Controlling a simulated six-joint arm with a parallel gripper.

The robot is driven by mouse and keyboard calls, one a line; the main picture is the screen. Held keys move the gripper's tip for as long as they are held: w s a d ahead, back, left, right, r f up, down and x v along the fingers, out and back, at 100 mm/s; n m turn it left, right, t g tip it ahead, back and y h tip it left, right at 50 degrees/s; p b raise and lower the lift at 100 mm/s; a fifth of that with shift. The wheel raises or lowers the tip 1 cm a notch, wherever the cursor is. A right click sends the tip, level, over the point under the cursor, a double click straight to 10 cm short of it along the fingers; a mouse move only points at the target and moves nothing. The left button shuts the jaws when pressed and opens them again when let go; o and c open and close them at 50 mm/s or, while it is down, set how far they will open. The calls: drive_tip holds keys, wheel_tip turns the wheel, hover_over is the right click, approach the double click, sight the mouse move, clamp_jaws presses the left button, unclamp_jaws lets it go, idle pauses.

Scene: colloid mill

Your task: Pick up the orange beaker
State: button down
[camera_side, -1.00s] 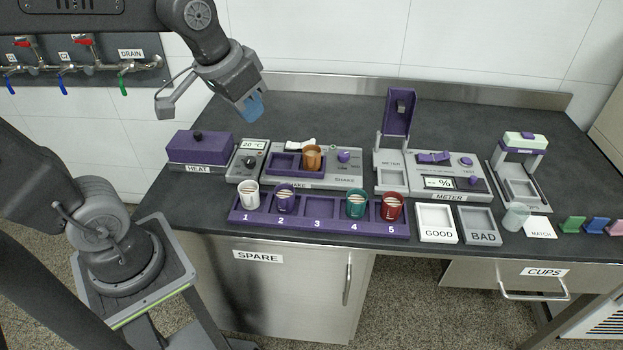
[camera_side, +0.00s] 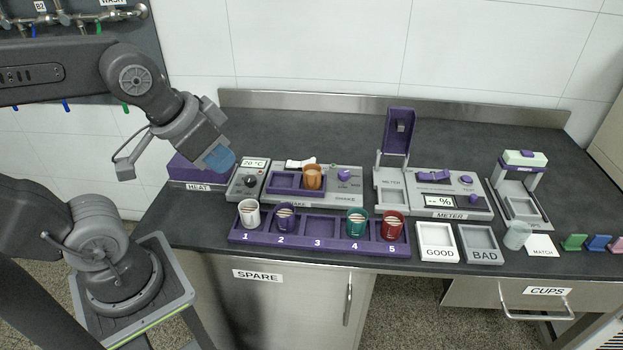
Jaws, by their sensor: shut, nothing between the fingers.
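The orange beaker (camera_side: 313,177) stands upright in the right part of the purple tray on the shake unit (camera_side: 347,187). My gripper (camera_side: 221,159), with blue fingertips, is in the air to the left of the beaker, over the area of the heat unit. It is shut and empty, apart from the beaker.
A purple rack (camera_side: 318,228) in front holds a white beaker (camera_side: 249,212), a purple one (camera_side: 284,217), a green one (camera_side: 357,221) and a red one (camera_side: 393,226); slot 3 is empty. The heat box (camera_side: 190,172) is left. The meter (camera_side: 447,195) with its raised lid (camera_side: 398,135) stands right.

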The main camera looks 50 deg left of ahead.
drive_tip(key=shift+c, duration=1.9)
unclamp_jaws()
drive_tip(key=shift+w, duration=0.1)
drive_tip(key=m+g+y, duration=0.1)
drive_tip(key=m+g, duration=0.5)
drive_tip(key=m, duration=1)
hover_over(312, 178)
drive_tip(key=w, duration=0.2)
wheel_tip(312, 178, down, 11)
drive_tip(key=f, duration=0.8)
drive_tip(key=shift+a+f, duration=0.35)
drive_tip(key=shift+a, duration=0.05)
drive_tip(key=shift+s+a+f, duration=0.1)
drive_tip(key=shift+a+f, duration=0.1)
drive_tip(key=shift+f, duration=0.7)
drive_tip(key=shift+s+a+f, duration=0.1)
drive_tip(key=shift+a+f, duration=0.05)
drive_tip(key=shift+f, duration=0.7)
drive_tip(key=shift+s+a+f, duration=0.1)
drive_tip(key=shift+a+f, duration=0.1)
drive_tip(key=shift+f, duration=0.7)
